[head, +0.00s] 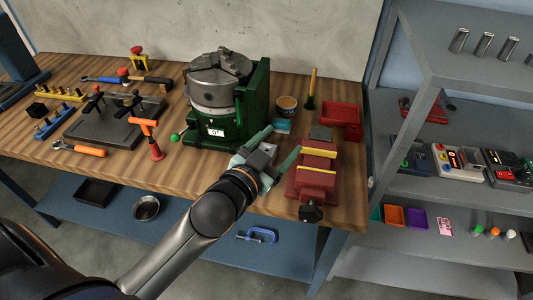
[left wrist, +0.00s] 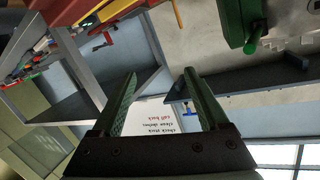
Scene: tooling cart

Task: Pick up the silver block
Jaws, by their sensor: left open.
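The gripper and wrist hide part of the bench beneath. My right gripper is not in view.
The green rotary table (head: 212,100) stands close left of the gripper. A grey shelf unit (head: 440,87) stands to the right. The bench's front edge is below the arm.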

